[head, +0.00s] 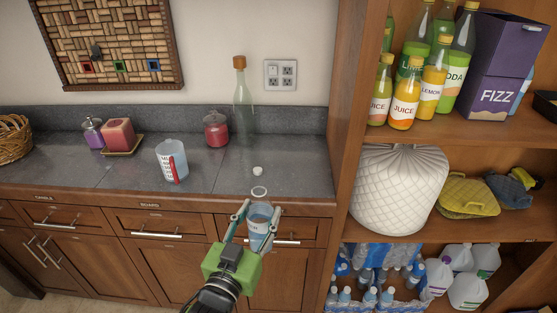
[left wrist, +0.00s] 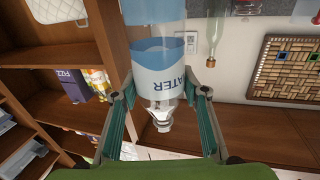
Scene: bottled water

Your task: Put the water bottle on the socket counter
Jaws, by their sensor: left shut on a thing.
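My left gripper (head: 260,222) is shut on the clear water bottle (head: 260,212), which also shows in the left wrist view (left wrist: 155,62) with its blue and white WATER label. The fingers grip it from both sides. The bottle looks upright, with its white cap (head: 257,171) up, and it is in front of the counter's edge and drawers. The counter under the socket plate (head: 280,75) is a grey stone top (head: 305,175). My right gripper is not in view.
A tall corked glass bottle (head: 243,105) and a red jar (head: 216,129) stand at the back of the counter. A measuring jug (head: 172,160) stands left. The wooden shelf unit (head: 347,120) borders the right. The counter's front right is clear.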

